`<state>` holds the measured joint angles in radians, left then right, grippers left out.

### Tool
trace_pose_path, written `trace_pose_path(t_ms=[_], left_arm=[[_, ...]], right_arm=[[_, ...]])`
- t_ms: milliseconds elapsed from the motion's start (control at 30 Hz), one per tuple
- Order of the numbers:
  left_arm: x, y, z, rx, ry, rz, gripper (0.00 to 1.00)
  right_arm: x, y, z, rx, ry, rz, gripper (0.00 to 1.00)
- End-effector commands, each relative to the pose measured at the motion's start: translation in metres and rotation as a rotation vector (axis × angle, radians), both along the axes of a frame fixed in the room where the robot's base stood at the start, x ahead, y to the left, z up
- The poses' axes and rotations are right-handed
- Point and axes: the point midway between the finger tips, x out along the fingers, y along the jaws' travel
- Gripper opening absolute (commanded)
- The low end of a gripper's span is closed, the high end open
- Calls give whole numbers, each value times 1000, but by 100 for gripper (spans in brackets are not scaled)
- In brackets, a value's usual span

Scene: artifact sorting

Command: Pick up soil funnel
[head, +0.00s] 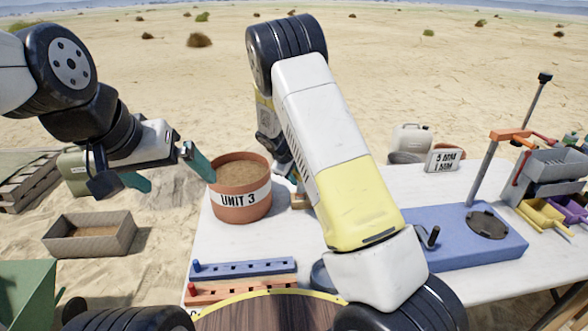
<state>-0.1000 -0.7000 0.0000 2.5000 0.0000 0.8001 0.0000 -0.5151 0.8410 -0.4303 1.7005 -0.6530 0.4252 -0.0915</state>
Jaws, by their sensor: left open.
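My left gripper (166,172) is open, with teal fingers spread and nothing between them. It hangs in the air just left of a terracotta pot marked "UNIT 3" (243,203), which is full of brown soil. One finger is close to the pot's rim; I cannot tell whether it touches. My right gripper (293,176) is almost wholly hidden behind my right arm, just right of the pot. I cannot identify a soil funnel for certain. A green, slanted-sided thing (25,290) is cut off at the lower left edge and might be it.
The white table (325,262) carries a blue rack (243,267), an orange rack (236,289), a blue box with a dark round plate (450,238), a sign (444,160) and coloured bins (543,217). A grey crate (90,235) stands on the sand at left.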

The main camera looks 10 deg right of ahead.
Motion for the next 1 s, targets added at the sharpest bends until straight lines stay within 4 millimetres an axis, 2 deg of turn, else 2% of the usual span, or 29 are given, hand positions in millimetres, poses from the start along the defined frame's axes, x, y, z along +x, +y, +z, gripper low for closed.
trace_pose_path(t_ms=[33, 167, 633, 767, 1000], left_arm=[[0, 0, 0, 0, 0, 0, 100], [0, 0, 0, 0, 0, 0, 100], [0, 0, 0, 0, 0, 0, 100], [0, 0, 0, 0, 0, 0, 100], [0, 0, 0, 0, 0, 0, 100]], right_arm=[[0, 0, 0, 0, 0, 0, 24], [0, 0, 0, 0, 0, 0, 0], [0, 0, 3, 1, -1, 0, 0], [0, 0, 20, 3, -3, -1, 0], [0, 0, 69, 3, -3, -1, 0]])
